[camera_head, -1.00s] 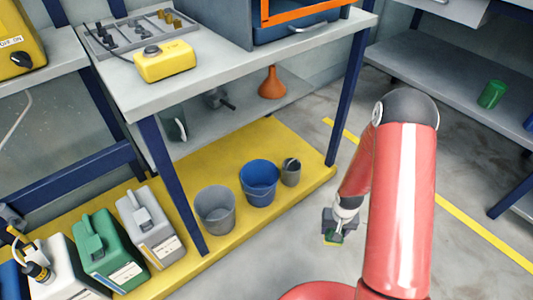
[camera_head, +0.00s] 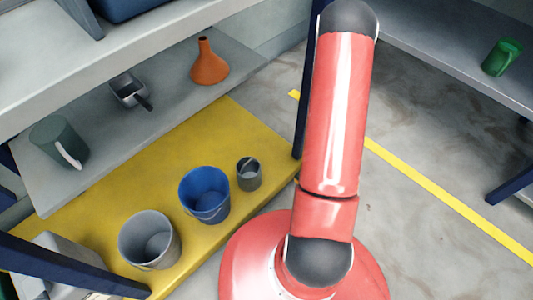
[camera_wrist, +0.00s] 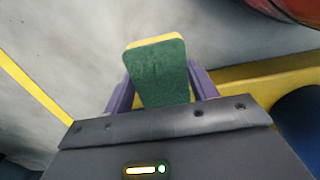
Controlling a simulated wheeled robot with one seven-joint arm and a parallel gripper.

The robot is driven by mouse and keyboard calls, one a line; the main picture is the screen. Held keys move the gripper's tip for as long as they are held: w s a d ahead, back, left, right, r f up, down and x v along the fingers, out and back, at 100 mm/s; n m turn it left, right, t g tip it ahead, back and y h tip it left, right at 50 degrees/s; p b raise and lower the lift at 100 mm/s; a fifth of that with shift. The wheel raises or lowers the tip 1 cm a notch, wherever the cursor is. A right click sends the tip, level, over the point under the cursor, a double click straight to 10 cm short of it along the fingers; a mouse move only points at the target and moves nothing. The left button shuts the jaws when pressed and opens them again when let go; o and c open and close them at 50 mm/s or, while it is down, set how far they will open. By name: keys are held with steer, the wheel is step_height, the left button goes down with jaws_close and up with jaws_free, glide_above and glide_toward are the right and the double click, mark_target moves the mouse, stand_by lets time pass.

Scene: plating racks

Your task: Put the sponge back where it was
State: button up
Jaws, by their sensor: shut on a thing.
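The sponge (camera_wrist: 160,72), green on its broad face with a yellow layer along its edge, shows in the wrist view. My gripper (camera_wrist: 160,88) is shut on it, with a purple finger on each side. The sponge sticks out beyond the fingers, over grey floor. In the head view neither gripper nor sponge can be seen; my red arm fills the middle. No marked place for the sponge can be made out.
A yellow platform (camera_head: 220,130) carries a grey bucket (camera_head: 150,240), a blue bucket (camera_head: 204,195) and a small grey pail (camera_head: 249,174). The shelf above (camera_head: 95,150) holds an orange funnel (camera_head: 208,62), a scoop (camera_head: 130,90) and a dark green jug (camera_head: 57,142). A green mug (camera_head: 502,57) stands right.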

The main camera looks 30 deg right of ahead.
steer(key=shift+w+d+f, duration=0.1)
steer(key=shift+d+f, duration=0.05)
steer(key=shift+f, duration=0.05)
glide_above(275, 160)
steer(key=shift+r, duration=0.1)
steer(key=shift+f+b, duration=0.75)
steer(key=shift+f, duration=1)
steer(key=shift+f, duration=0.2)
steer(key=o, duration=0.9)
steer(key=shift+o, duration=0.2)
steer(key=shift+r, duration=0.15)
step_height(275, 160, up, 12)
steer(key=p, duration=0.3)
